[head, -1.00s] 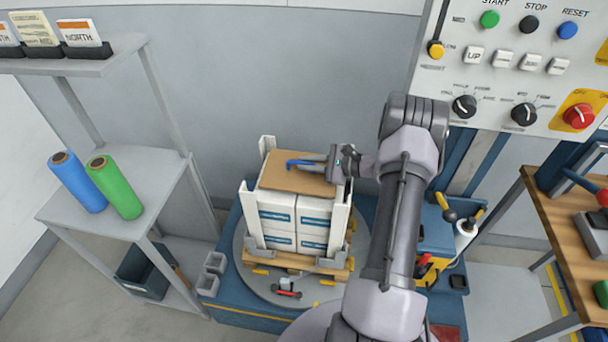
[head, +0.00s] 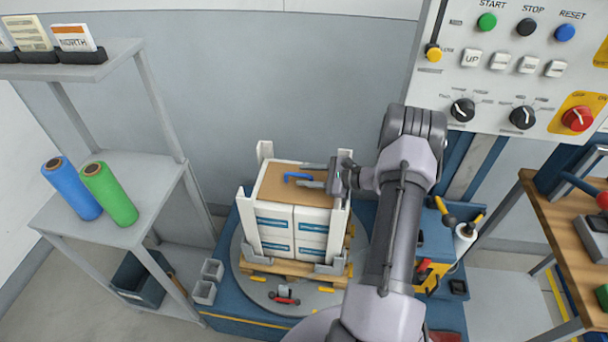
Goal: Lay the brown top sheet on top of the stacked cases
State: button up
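The brown top sheet (head: 277,192) lies flat on top of the stacked white cases (head: 292,232), between white upright corner posts. A blue grip piece (head: 297,178) stands on the sheet's upper face. My gripper (head: 311,176) is at the right side of the stack, just over the sheet. Its two fingers are spread apart, one on the far side and one on the near side of the blue piece. The far right corner of the sheet is partly hidden by my gripper.
The cases stand on a wooden pallet (head: 264,267) on a round grey turntable (head: 252,285). A shelf at left holds a blue roll (head: 72,189) and a green roll (head: 109,194). A control panel (head: 500,90) is at upper right, with a wooden bench (head: 565,210) below it.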

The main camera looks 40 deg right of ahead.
jog(key=p+v, duration=0.3)
jog(key=v, duration=0.8)
